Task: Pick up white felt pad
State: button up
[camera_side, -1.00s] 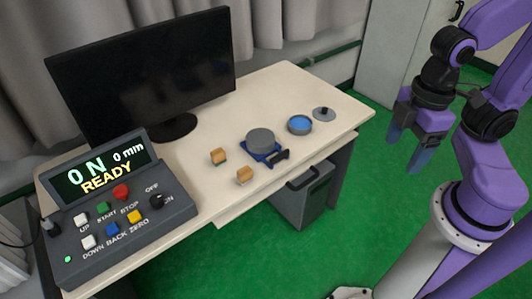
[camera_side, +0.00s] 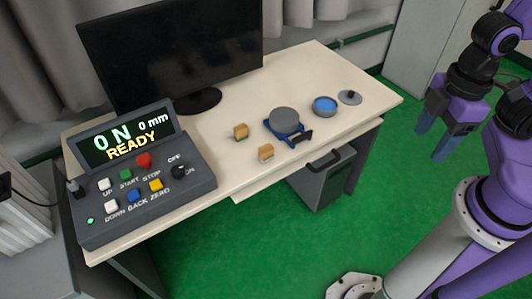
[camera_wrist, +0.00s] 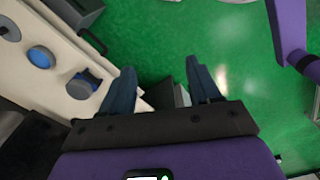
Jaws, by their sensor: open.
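A small wooden block with a pale, whitish underside (camera_side: 265,153) stands near the front edge of the table; the white felt pad may be that underside, but I cannot tell for sure. A similar block with a green underside (camera_side: 241,132) stands just behind it to the left. My gripper (camera_side: 432,136) is to the right of the table, over the green floor, well apart from both blocks. In the wrist view my gripper (camera_wrist: 160,72) is open, with nothing between its two blue fingers. I cannot make out either block in the wrist view.
A grey cylinder (camera_side: 284,119) sits on a blue holder. A blue-topped round dish (camera_side: 325,106) and a grey disc with a knob (camera_side: 350,97) are to its right. A control box (camera_side: 150,190) and a monitor (camera_side: 170,45) occupy the left. The table's front right is clear.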

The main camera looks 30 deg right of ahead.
jog(key=n, duration=0.5)
send_over(266, 148)
notch_tip(266, 148, down, 12)
jog(key=f, duration=1.2)
jog(key=shift+s+d+f, duration=0.25)
jog(key=shift+s, duration=0.05)
jog(key=shift+w+a+f, duration=0.1)
jog(key=shift+w+f, duration=0.1)
jog(key=shift+f, duration=1.05)
jog(key=shift+w+a+f, duration=0.1)
jog(key=shift+w+f, duration=0.05)
jog(key=shift+f, duration=1.1)
jog(key=c, duration=1.1)
